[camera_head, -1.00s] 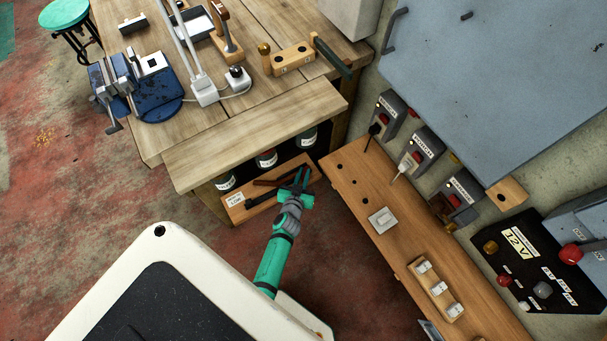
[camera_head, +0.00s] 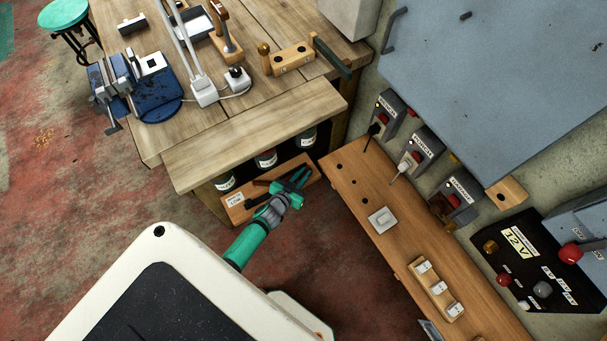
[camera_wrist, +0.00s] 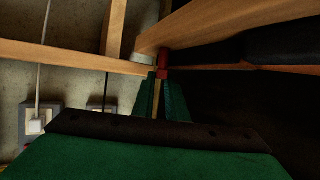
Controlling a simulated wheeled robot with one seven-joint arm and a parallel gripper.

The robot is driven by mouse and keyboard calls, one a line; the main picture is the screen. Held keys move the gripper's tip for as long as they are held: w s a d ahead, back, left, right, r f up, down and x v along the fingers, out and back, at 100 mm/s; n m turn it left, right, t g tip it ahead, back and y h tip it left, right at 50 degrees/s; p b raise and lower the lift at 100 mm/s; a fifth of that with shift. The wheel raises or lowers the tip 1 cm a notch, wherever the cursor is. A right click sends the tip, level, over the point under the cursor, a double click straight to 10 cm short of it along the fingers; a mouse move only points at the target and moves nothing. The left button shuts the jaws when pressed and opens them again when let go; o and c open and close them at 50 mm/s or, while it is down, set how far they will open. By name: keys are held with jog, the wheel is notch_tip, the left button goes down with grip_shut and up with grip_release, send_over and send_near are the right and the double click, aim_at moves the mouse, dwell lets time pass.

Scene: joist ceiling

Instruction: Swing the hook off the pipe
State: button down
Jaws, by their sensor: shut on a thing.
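My gripper (camera_head: 298,180) is low beside the workbench, over a wooden board with a white label. In the wrist view, its green fingers (camera_wrist: 157,82) are shut on a small dark red piece that shows at their tips (camera_wrist: 163,58). A dark red-brown bar (camera_head: 262,183) and a black tool-like piece (camera_head: 262,196) lie on the board just left of the fingers. I cannot make out a clear hook or pipe, or tell whether the red piece is part of one. The fingers hide much of it.
The workbench (camera_head: 250,140) overhangs several dark jars (camera_head: 266,159) behind the board. A long wooden shelf (camera_head: 400,240) with sockets and switches runs close on the right. In the wrist view, wooden beams (camera_wrist: 205,25) cross near the fingertips. Open floor (camera_head: 120,210) lies left.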

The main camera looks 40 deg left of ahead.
jog(key=shift+d+f+m+g+h, duration=0.15)
jog(key=shift+m+g+h, duration=0.15)
jog(key=shift+m+h, duration=1.65)
jog(key=shift+s+h, duration=0.1)
jog(key=shift+h, duration=0.35)
jog(key=c, duration=1.8)
grip_release()
jog(key=shift+o, duration=0.2)
jog(key=shift+s+r, duration=0.25)
jog(key=v, duration=1)
jog(key=shift+s, duration=0.1)
